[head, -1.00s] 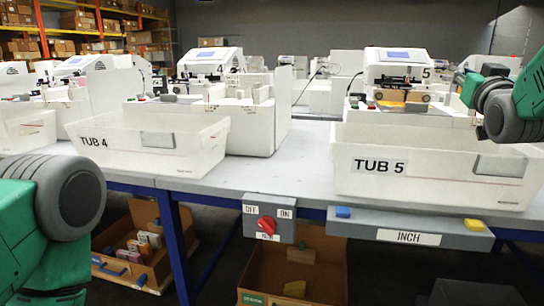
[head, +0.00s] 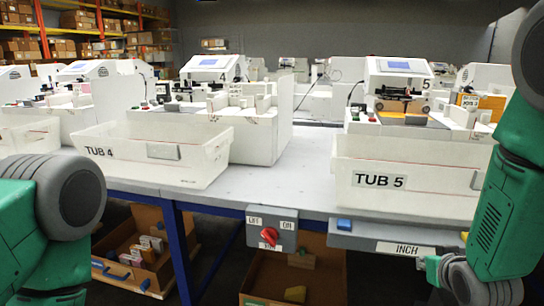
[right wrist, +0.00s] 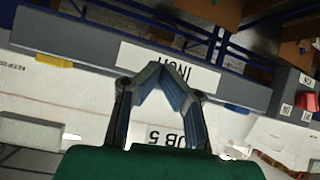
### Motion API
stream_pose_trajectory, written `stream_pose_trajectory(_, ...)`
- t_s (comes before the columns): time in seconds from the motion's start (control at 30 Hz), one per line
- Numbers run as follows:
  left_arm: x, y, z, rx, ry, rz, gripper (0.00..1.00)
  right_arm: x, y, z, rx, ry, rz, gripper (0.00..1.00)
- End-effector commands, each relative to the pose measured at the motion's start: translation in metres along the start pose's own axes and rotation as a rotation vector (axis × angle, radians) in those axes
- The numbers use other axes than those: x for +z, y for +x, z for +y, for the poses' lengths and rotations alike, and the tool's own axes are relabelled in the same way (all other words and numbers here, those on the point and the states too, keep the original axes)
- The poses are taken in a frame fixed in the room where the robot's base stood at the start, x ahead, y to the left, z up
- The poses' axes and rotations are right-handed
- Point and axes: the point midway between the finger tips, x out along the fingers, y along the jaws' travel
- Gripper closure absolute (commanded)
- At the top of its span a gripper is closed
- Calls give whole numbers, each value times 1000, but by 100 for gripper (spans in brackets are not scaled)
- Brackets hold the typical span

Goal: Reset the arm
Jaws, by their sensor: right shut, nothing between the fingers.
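My right gripper (head: 432,268) is shut and empty, low in front of the grey INCH panel (head: 365,236). In the right wrist view its fingertips (right wrist: 165,76) overlap the INCH label, seen upside down; I cannot tell whether they touch it. A blue button (head: 344,224) is at the panel's left end. The yellow button (right wrist: 55,60) shows in the wrist view, mostly hidden by my arm in the head view. Plotter 5 (head: 402,66) stands behind the white TUB 5 (head: 440,185). My left arm shows at the left edge, its gripper out of view.
TUB 4 (head: 130,160) and plotter 4 (head: 208,65) stand to the left. Open cardboard bins lie below. The bench (head: 275,185) between the tubs is clear.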

Motion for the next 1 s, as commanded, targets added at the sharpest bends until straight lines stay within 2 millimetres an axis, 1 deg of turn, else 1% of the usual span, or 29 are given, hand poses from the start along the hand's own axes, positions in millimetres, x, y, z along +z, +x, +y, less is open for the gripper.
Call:
stream_pose_trajectory(0.03,0,-9,0,0,0,0,60,39,-8,-6,-13,-11,-93,100)
stream_pose_trajectory(0.07,-1,-11,0,0,0,0,60,61,-12,-9,-20,-18,-144,100)
stream_pose_trajectory(0.1,-1,-15,0,0,0,0,60,91,-21,-13,-31,-27,-214,100)
stream_pose_trajectory(0.17,-1,-20,0,0,0,0,60,134,-37,-19,-49,-41,-316,100)
stream_pose_trajectory(0.2,-1,-24,0,0,0,0,60,162,-50,-22,-60,-50,-386,100)
stream_pose_trajectory(0.27,-2,-29,0,0,0,0,60,202,-73,-27,-77,-62,-489,100)
stream_pose_trajectory(0.3,-2,-33,0,0,0,0,60,226,-90,-30,-89,-71,-555,100)
stream_pose_trajectory(0.37,-2,-37,0,0,0,0,60,257,-115,-34,-106,-83,-648,100)
stream_pose_trajectory(0.4,-2,-40,0,0,0,0,60,275,-132,-36,-118,-90,-703,100)
stream_pose_trajectory(0.43,-2,-42,0,0,0,0,60,287,-144,-37,-125,-94,-742,100)
stream_pose_trajectory(0.5,-2,-45,0,0,0,0,60,309,-168,-39,-141,-103,-815,100)
stream_pose_trajectory(0.6,-3,-48,0,0,0,0,60,328,-192,-41,-156,-111,-886,100)
stream_pose_trajectory(0.63,-3,-48,0,0,0,0,60,331,-197,-41,-159,-112,-899,100)
stream_pose_trajectory(0.73,-3,-48,0,0,0,0,60,337,-204,-42,-165,-115,-921,100)
stream_pose_trajectory(1.0,-2,-48,0,0,0,0,60,338,-204,-42,-165,-115,-921,100)
